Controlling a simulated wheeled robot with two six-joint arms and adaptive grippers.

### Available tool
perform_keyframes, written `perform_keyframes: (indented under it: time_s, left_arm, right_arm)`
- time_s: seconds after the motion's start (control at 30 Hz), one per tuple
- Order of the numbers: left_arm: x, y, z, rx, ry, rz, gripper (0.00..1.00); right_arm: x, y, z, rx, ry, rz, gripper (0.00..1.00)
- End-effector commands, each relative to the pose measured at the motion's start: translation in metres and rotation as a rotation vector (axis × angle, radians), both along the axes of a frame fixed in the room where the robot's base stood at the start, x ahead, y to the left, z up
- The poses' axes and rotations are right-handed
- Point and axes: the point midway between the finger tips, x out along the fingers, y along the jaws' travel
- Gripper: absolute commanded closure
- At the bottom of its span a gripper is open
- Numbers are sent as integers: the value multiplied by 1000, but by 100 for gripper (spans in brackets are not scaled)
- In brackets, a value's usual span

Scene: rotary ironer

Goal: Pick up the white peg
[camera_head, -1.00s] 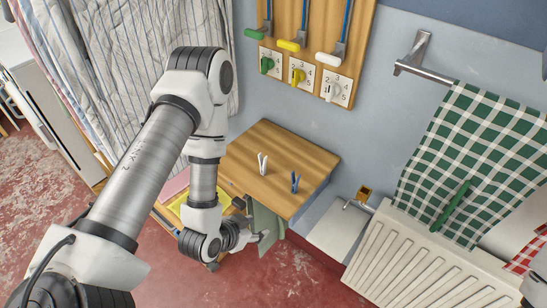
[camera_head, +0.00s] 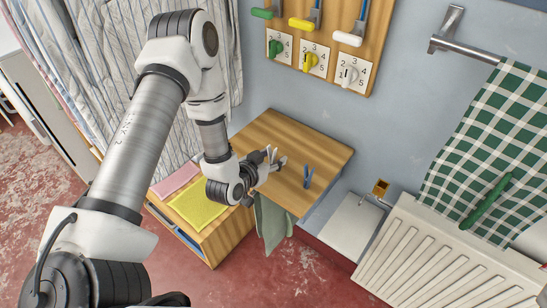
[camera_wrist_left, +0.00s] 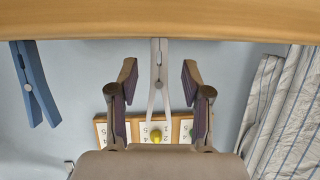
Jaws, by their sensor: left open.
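The white peg (camera_wrist_left: 158,65) stands on the wooden shelf top (camera_head: 285,130), its legs pointing away from the wood. In the left wrist view it is between the two fingers of my left gripper (camera_head: 268,164), with a gap on each side. My left gripper is open and sits low over the shelf top. In the head view the gripper largely hides the white peg. My right gripper is not in view.
A blue peg (camera_head: 308,175) stands on the same shelf top, right of the gripper; it also shows in the wrist view (camera_wrist_left: 34,85). A green cloth (camera_head: 272,222) hangs at the shelf's front edge. A radiator (camera_head: 445,255) stands to the right.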

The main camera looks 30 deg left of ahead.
Motion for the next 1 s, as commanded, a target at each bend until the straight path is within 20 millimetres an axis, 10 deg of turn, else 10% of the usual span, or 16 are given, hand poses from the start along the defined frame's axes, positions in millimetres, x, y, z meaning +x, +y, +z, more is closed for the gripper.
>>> perform_keyframes:
  time_s: [0.17,0.33,1.0]
  left_arm:
    - [0,0,-1,-1,1,0,51]
    - [0,0,-1,-1,1,0,96]
    - [0,1,25,-2,-3,3,96]
  right_arm:
    - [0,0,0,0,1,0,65]
    - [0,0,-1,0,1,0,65]
    - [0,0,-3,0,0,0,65]
